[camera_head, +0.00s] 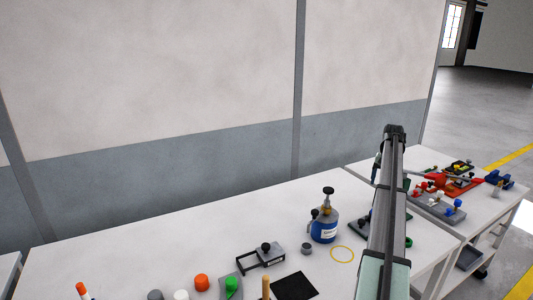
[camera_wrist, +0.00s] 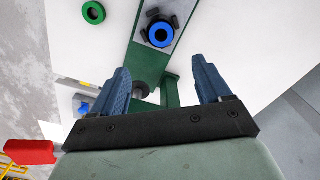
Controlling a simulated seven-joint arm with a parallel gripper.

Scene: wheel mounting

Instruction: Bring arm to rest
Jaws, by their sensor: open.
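My gripper (camera_wrist: 162,80) shows in the wrist view with its two blue fingers wide apart and nothing between them touching either one. Beyond the fingers is a dark green fixture (camera_wrist: 149,62) carrying a blue ring-shaped part (camera_wrist: 160,34) with a dark centre. A separate green ring (camera_wrist: 93,12) lies on the white table to its left. In the head view my arm stretches away over the right side of the table and covers part of the dark green fixture (camera_head: 360,227). My fingers cannot be made out there.
A blue gas canister (camera_head: 324,230) stands left of my arm, near a yellow ring (camera_head: 342,254), a black mat (camera_head: 294,287) and a dark metal frame (camera_head: 261,258). A second table at right holds a red tool (camera_head: 438,178) and a grey block with coloured knobs (camera_head: 437,205).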

